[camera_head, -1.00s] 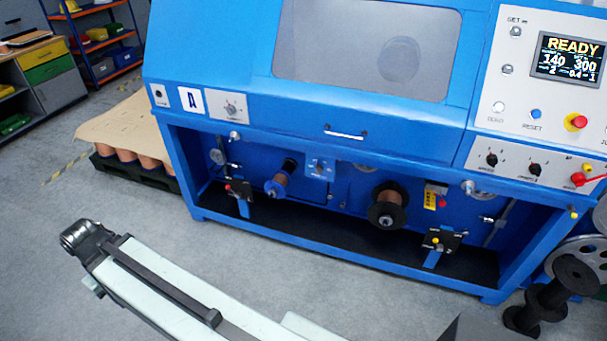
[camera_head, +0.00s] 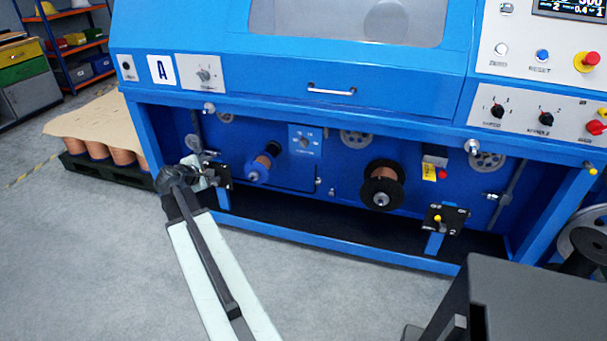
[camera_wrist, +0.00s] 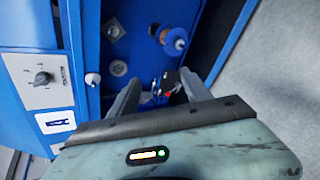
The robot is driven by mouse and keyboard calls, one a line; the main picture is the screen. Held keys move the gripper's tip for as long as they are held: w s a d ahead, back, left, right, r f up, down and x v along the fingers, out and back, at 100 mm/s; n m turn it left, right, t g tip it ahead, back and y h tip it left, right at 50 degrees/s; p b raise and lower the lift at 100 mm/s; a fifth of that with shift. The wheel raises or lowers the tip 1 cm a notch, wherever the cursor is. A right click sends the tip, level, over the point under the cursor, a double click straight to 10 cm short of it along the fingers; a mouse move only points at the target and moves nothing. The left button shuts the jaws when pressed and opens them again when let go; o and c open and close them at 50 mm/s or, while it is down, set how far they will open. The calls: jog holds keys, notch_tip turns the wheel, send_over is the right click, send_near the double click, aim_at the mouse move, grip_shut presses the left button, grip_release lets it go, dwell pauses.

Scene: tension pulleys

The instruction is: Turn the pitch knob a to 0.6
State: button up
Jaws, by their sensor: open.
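The bay holds a copper spool (camera_head: 382,186), a blue-flanged spool (camera_head: 263,162) and a black bracket (camera_head: 443,218). The display (camera_head: 570,8) is partly cut off. Open floor lies at left.

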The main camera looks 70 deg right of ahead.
jog(key=s+d+f+n+g+h+b, duration=0.1)
jog(key=s+d+f+n+h+b, duration=0.15)
jog(key=s+d+b, duration=0.4)
jog(key=s+d+f+n+h+b, duration=0.1)
jog(key=s+d+f+n, duration=0.15)
jog(key=d, duration=0.75)
jog(key=n+h+b, duration=0.3)
jog(key=n+b, duration=0.4)
send_near(303, 146)
jog(key=d, duration=0.2)
jog(key=shift+y, duration=0.25)
jog(key=d, duration=0.7)
jog(key=shift+w+d+r, duration=0.15)
jog(key=shift+w+d, duration=0.2)
jog(key=shift+d, duration=0.05)
jog(key=c, duration=1.2)
grip_shut()
